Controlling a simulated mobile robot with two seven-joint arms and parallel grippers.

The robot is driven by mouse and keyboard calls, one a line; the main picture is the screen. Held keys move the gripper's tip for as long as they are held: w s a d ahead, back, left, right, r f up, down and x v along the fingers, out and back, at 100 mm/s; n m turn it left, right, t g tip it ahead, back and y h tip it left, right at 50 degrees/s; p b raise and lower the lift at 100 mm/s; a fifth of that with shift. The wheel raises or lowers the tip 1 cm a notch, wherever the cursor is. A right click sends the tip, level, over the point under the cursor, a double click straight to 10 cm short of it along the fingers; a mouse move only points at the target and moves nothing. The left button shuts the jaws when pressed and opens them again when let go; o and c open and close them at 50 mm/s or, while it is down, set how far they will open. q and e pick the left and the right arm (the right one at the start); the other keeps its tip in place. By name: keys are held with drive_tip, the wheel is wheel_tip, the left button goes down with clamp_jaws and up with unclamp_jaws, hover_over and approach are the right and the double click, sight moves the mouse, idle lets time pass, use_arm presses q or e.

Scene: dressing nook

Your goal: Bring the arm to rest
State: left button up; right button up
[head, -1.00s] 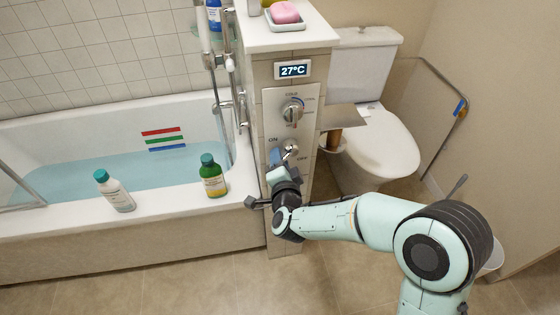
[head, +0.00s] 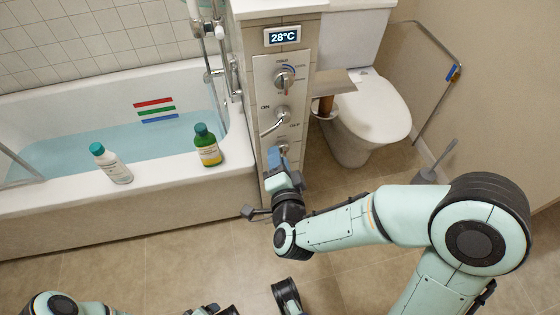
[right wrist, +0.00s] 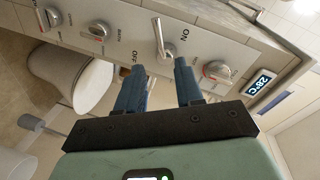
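My right gripper (head: 276,156) is in front of the lower part of the control panel (head: 262,78), below the ON/OFF lever. In the right wrist view its two blue fingers (right wrist: 160,66) are spread, with nothing between them. The metal lever (head: 270,124) points down and left from its hub; it also shows in the right wrist view (right wrist: 160,36), beyond the fingertips and apart from them. Dark parts of my left arm show at the bottom edge of the head view; the state of its gripper cannot be made out.
The display (head: 282,36) reads 28°C above a temperature dial (head: 285,78). A white bottle (head: 117,170) and a green bottle (head: 207,149) stand on the bathtub rim (head: 160,180). The toilet (head: 372,118) and a brush (head: 432,168) are at right. Floor in front is open.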

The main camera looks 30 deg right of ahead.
use_arm(q)
drive_tip(key=shift+s+r, duration=0.1)
use_arm(e)
drive_tip(key=shift+s+a+r, duration=0.1)
drive_tip(key=shift+s, duration=0.35)
